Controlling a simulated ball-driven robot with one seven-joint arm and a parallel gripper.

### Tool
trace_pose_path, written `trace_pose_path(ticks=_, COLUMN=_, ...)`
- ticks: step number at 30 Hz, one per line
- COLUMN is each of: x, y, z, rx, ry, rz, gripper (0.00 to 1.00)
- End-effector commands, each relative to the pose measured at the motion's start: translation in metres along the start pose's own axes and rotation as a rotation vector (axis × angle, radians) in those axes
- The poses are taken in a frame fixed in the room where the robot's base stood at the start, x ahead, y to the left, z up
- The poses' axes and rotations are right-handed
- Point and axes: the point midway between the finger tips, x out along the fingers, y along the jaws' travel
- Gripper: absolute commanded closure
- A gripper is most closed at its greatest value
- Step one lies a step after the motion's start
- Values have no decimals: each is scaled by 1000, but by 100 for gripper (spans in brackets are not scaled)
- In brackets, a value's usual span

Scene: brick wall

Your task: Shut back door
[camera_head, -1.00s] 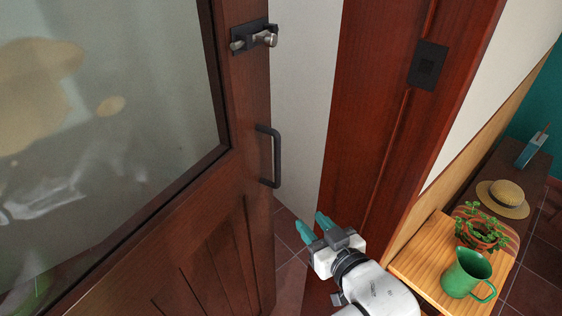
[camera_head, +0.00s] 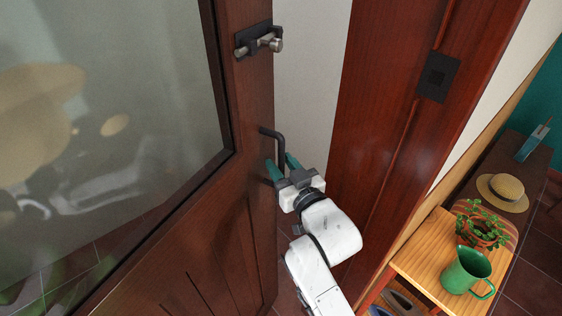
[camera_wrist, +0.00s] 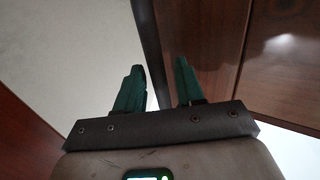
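The brown wooden door (camera_head: 215,240) with a large glass pane stands ajar at the left of the head view. Its dark pull handle (camera_head: 283,148) is near the door's free edge, below the latch (camera_head: 258,42). My gripper (camera_head: 281,163) is open, its two teal fingers at the lower end of the handle. The fingers partly hide that end; I cannot tell if they touch it. In the wrist view my gripper (camera_wrist: 158,80) shows the fingers spread, with a dark bar (camera_wrist: 150,45), perhaps the handle, running between them. Reddish wood (camera_wrist: 205,35) fills the upper right.
The red-brown door frame (camera_head: 400,130) with a dark strike plate (camera_head: 438,77) stands to the right, across a gap from the door. A wooden table (camera_head: 432,250) at lower right holds a green jug (camera_head: 465,270) and a potted plant (camera_head: 482,228). A straw hat (camera_head: 502,192) lies behind.

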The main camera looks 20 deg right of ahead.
Motion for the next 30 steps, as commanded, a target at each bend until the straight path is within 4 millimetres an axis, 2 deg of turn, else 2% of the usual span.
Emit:
trace_pose_path(ticks=11, x=6, y=0, z=0, rx=0, ry=0, rz=0, gripper=62)
trace_pose_path(ticks=23, x=6, y=0, z=0, rx=0, ry=-1, rz=0, gripper=100)
trace_pose_path(ticks=30, x=6, y=0, z=0, rx=0, ry=-1, rz=0, gripper=100)
